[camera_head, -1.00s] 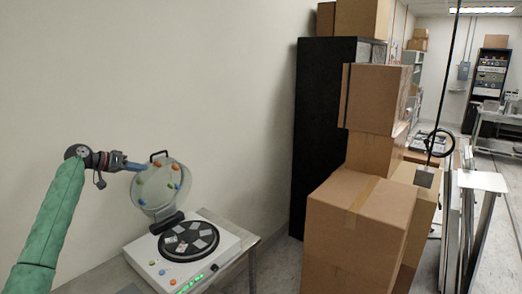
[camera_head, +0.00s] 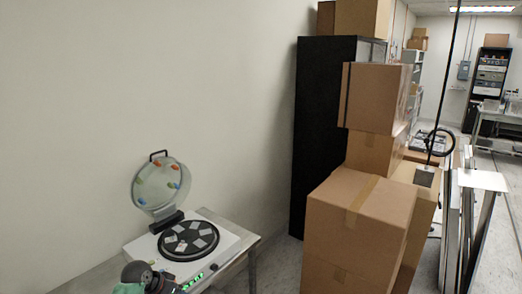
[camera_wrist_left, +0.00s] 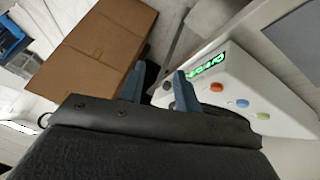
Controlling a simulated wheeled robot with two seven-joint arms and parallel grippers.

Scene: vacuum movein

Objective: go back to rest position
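The white vacuum machine (camera_head: 222,246) stands on a table by the wall. Its round clear lid (camera_head: 147,190) is raised and has several coloured pieces on it. Its dark round plate (camera_head: 177,241) holds several pale squares. My left wrist is low at the bottom edge of the head view, in front of the machine, and its fingers are not clear there. In the left wrist view, the two blue fingers of my left gripper (camera_wrist_left: 159,88) are apart with nothing between them. The machine's front with green display (camera_wrist_left: 207,65) is just beyond them. My right gripper is not in view.
Stacked cardboard boxes (camera_head: 360,215) stand right of the table, before a black cabinet (camera_head: 322,130). A box also shows in the left wrist view (camera_wrist_left: 105,45). The table's edge (camera_head: 248,246) is close to the machine. Some floor is free between table and boxes.

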